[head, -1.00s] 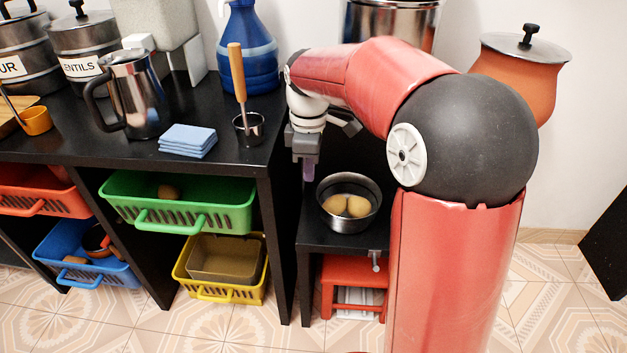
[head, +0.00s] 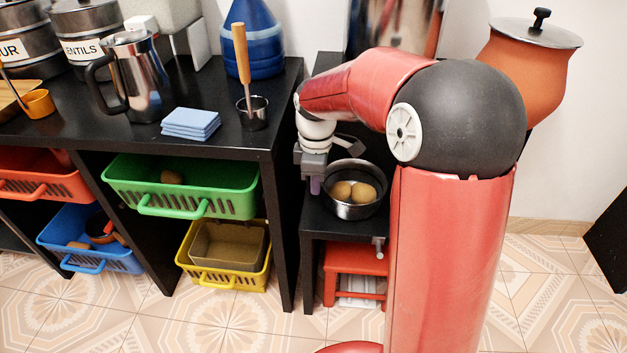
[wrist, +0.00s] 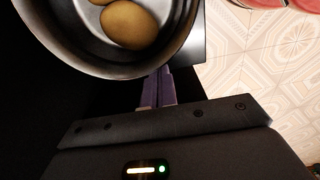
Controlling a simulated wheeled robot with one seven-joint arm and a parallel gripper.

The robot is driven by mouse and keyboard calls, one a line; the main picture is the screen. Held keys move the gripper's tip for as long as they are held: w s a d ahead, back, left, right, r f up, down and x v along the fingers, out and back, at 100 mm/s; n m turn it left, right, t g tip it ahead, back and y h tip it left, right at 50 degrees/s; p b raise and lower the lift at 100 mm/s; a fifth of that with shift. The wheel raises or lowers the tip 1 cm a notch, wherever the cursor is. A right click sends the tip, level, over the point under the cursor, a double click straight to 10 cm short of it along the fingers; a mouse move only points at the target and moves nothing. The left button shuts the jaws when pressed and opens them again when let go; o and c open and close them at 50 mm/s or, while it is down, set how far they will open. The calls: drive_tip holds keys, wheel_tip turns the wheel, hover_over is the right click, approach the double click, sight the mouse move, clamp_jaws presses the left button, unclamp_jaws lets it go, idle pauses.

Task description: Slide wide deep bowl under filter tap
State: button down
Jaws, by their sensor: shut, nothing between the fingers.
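The wide deep bowl (head: 357,211) is dark steel, upright on a low black stand (head: 330,225), with round yellow-brown items (head: 352,191) inside. In the wrist view the bowl (wrist: 95,66) fills the upper left, with its near rim by my fingertips. My gripper (head: 315,186) points down just left of the bowl. Its purple fingers (wrist: 158,88) are together and empty, outside the bowl; whether they touch it I cannot tell. A tall steel vessel (head: 395,25), perhaps the filter, stands behind my arm. I cannot make out its tap.
A black counter (head: 75,137) at left holds a ladle cup (head: 252,120), blue cloths (head: 190,122) and a steel jug (head: 137,80). Its side panel borders the stand. A red stool (head: 350,262) is below. A small grey fitting (head: 379,247) sits at the stand's front edge.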

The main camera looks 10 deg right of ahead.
drive_tip(key=d, duration=0.2)
drive_tip(key=s+d, duration=0.1)
drive_tip(key=d, duration=0.1)
drive_tip(key=s+d+p, duration=0.1)
drive_tip(key=d, duration=0.1)
drive_tip(key=shift+d, duration=0.1)
drive_tip(key=shift+r, duration=0.1)
